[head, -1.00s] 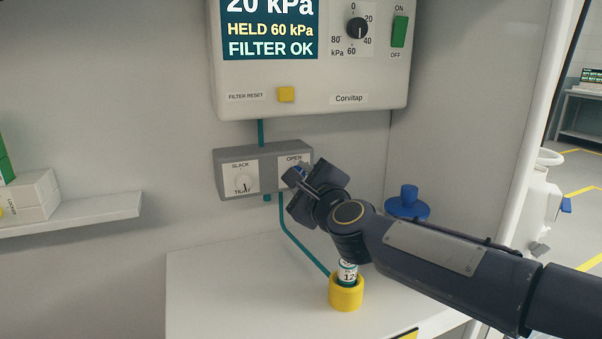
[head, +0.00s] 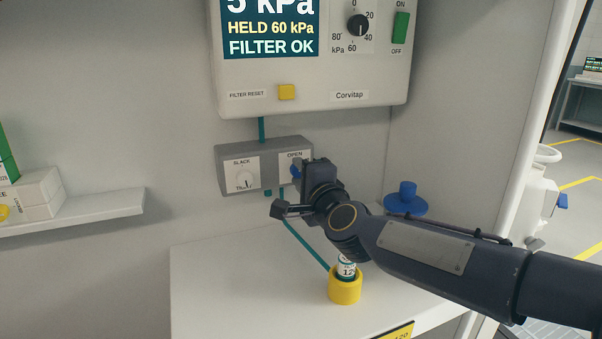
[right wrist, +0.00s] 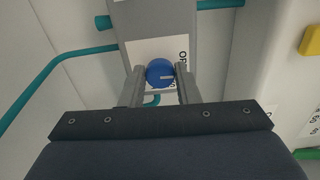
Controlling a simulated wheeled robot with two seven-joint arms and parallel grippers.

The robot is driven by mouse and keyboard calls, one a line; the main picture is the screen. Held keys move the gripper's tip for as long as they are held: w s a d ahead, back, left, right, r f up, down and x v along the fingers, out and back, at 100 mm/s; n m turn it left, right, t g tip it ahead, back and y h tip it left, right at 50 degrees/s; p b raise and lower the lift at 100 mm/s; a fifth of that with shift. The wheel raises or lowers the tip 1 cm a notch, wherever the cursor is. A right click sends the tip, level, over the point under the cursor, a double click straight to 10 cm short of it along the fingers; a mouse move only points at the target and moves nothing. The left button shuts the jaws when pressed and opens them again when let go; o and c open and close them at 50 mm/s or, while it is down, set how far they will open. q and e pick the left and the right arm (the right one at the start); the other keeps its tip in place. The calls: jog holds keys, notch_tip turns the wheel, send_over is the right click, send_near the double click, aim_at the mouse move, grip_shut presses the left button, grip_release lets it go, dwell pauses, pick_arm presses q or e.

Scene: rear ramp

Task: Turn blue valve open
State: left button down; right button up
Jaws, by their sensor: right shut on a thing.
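The blue valve (head: 295,170) is a small round knob on the grey box (head: 264,151), on its white OPEN plate. In the head view my right gripper (head: 302,172) covers part of the valve and plate. In the right wrist view the blue valve (right wrist: 160,72) sits between the two fingers of my right gripper (right wrist: 161,76), which are shut on it. A pale pointer mark on its face points to the picture's right. The rest of the plate's lettering is partly hidden. My left gripper is out of view.
The Corvitap unit (head: 378,84) hangs above; its display (head: 268,28) reads 5 kPa, HELD 60 kPa, FILTER OK. A SLACK/TIGHT dial (head: 244,179) is left of the valve. A vial in a yellow holder (head: 345,289) and a blue flanged part (head: 407,200) are near my right arm.

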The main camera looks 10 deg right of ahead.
dwell(0.4)
jog(key=o, duration=1)
jog(key=shift+c, duration=0.2)
jog(key=s+d, duration=0.1)
jog(key=s, duration=0.6)
jog(key=shift+s+d, duration=0.25)
jog(key=shift+s, duration=0.1)
jog(key=shift+f, duration=0.1)
